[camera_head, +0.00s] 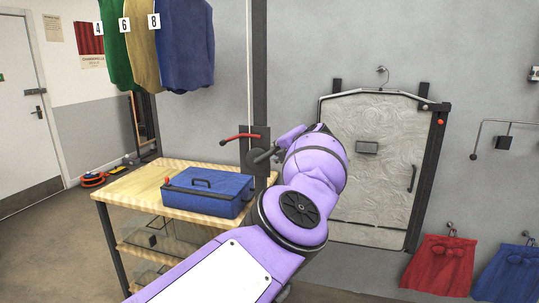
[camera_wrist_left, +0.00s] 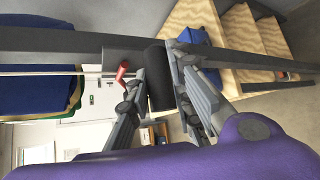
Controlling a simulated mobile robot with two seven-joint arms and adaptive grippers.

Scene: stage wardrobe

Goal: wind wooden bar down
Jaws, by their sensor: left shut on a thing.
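A winch (camera_head: 258,135) is fixed to the dark upright post (camera_head: 259,60) beside the wooden table. It has a red lever (camera_head: 239,137) pointing left. My left gripper (camera_head: 266,155) reaches the winch from the right and is shut on its black cylindrical handle (camera_wrist_left: 160,78), which lies between the fingers in the left wrist view. The red lever also shows there (camera_wrist_left: 122,72), just beside the fingers and apart from them. Garments in green, tan and blue (camera_head: 184,45) hang at the upper left, tagged 4, 6 and 8. The wooden bar is out of view. My right gripper is not in view.
A blue case (camera_head: 208,193) lies on the wooden table (camera_head: 140,190), close below the winch. A grey panel (camera_head: 380,150) is on the wall to the right, with red and blue garments (camera_head: 440,265) low beside it. Floor at left is mostly clear.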

